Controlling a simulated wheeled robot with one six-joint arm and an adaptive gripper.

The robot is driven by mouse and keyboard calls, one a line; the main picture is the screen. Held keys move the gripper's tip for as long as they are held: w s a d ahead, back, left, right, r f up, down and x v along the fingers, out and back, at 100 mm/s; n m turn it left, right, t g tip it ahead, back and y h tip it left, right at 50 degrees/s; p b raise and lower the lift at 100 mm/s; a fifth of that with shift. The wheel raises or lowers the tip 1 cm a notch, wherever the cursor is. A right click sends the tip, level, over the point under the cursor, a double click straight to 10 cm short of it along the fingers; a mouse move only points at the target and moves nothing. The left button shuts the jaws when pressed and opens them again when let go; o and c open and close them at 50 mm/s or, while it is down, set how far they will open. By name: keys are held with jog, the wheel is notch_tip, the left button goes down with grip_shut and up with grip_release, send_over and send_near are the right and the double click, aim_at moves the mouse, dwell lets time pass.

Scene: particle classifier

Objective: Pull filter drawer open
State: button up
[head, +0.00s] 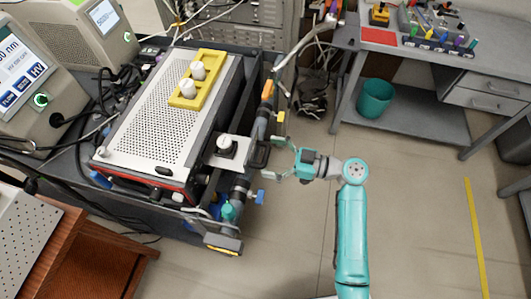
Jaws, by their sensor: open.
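Between and just left of the fingertips is a small black handle-like part (259,156), which I take to be the front of the filter drawer. It sits on the side of the instrument bench, in line with the dark tubes. From this view I cannot tell whether the fingers touch it, and a small gap seems to show. The drawer's body is not visible.
A perforated metal box (165,115) carries a yellow holder (184,101) with white caps. Tubes with an orange part (267,89) and a blue valve (260,196) flank the handle. A grey workbench (430,127) and teal bin (374,98) stand right. The floor around my arm is clear.

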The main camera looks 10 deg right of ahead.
jog(key=v, duration=1)
jog(key=shift+d, duration=0.3)
jog(key=shift+s, duration=0.1)
jog(key=s+a+f+m+t+h, duration=0.2)
jog(key=s+f+m+h, duration=0.35)
jog(key=f, duration=0.25)
jog(key=s+a+f+m+t+h, duration=0.2)
jog(key=s+f+m+h, duration=0.2)
jog(key=f+m, duration=0.25)
jog(key=s+d+f+m+h, duration=0.25)
jog(key=s+h, duration=0.25)
jog(key=s, duration=0.5)
jog(key=s+d+r+t+h, duration=0.1)
jog(key=s+d+r+t, duration=0.1)
jog(key=s+r, duration=0.4)
jog(key=s+d+r+t+h, duration=0.1)
jog(key=s+d+r+t, duration=0.1)
jog(key=s+r, duration=0.5)
notch_tip(320, 180, up, 5)
jog(key=shift+r+t, duration=0.2)
jog(key=shift+t, duration=0.2)
